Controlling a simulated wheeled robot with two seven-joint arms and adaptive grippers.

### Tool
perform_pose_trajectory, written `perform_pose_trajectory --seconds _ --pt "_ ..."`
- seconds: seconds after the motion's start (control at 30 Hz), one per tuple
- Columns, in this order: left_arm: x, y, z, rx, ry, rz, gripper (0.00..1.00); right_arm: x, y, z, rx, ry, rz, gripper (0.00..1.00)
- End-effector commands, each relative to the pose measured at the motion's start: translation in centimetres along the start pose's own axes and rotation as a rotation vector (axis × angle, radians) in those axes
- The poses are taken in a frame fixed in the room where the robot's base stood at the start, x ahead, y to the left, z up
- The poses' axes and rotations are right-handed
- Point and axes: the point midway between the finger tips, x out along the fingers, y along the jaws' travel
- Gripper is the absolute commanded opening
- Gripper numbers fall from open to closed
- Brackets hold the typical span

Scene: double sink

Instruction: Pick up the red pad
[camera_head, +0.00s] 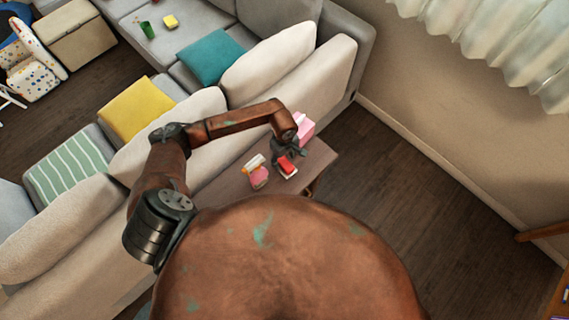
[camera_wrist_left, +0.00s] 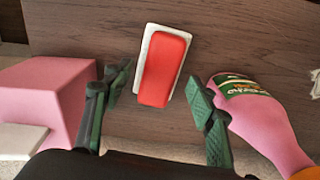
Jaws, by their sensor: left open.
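The red pad (camera_wrist_left: 164,70) lies on a white base on the brown wooden table (camera_wrist_left: 230,40) in the left wrist view. In the head view the red pad (camera_head: 287,165) shows small on the table, just below my left gripper (camera_head: 287,151). My left gripper (camera_wrist_left: 160,100) is open, one green-padded finger on each side of the pad's near end in the left wrist view. The fingers appear apart from the pad. Nothing is held between them. My right gripper is not in view.
A pink spray bottle (camera_wrist_left: 262,125) is close beside the right finger; it also shows in the head view (camera_head: 258,177). A pink box (camera_wrist_left: 50,90) is close to the left finger. The sofa (camera_head: 310,80) runs behind the table. Open floor (camera_head: 400,190) lies to the right.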

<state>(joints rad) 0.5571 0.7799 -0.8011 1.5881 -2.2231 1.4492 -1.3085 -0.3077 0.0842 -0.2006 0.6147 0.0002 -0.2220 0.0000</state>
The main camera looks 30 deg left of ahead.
Motion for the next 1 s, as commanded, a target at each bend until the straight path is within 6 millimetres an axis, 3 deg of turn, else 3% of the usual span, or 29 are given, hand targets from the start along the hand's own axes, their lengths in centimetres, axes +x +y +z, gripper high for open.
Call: perform_pose_trajectory --seconds 0.2,0.47,1.0 --pt "2.8 0.0 0.0 -0.004 -0.003 -0.001 0.52 0.0 0.1 -1.3 -0.002 0.017 0.001 0.4" --pt "3.1 0.0 -0.1 -0.005 -0.002 0.0 0.52 0.0 -0.1 -1.5 -0.001 0.021 -0.001 0.4" --pt "3.1 0.0 -0.1 -0.006 -0.002 0.0 0.16 0.1 -0.7 -1.2 0.002 0.016 -0.007 0.4"
